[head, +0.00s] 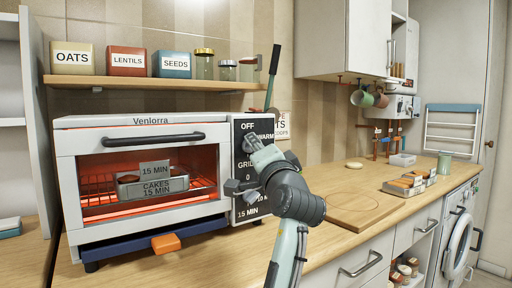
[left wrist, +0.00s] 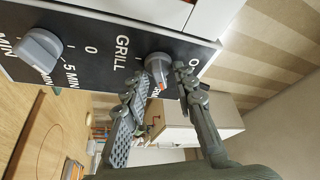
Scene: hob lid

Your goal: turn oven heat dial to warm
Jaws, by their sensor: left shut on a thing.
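The toaster oven (head: 150,122) stands on the worktop, its dark control panel (head: 262,127) on the right of the front, marked OFF, WARM and GRILL. The round grey heat dial (left wrist: 157,66) is at the upper part of the panel, with an orange mark on its lower edge in the left wrist view. My left gripper (head: 251,143) is shut on the heat dial, one finger on either side; its fingers also show in the left wrist view (left wrist: 160,92). My gripper mostly hides the dial in the head view. The mark's exact label cannot be read. My right gripper is not in view.
A lower timer knob (head: 238,187) sits below my gripper; it also shows in the left wrist view (left wrist: 40,48). A shelf (head: 160,83) with tins is above.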

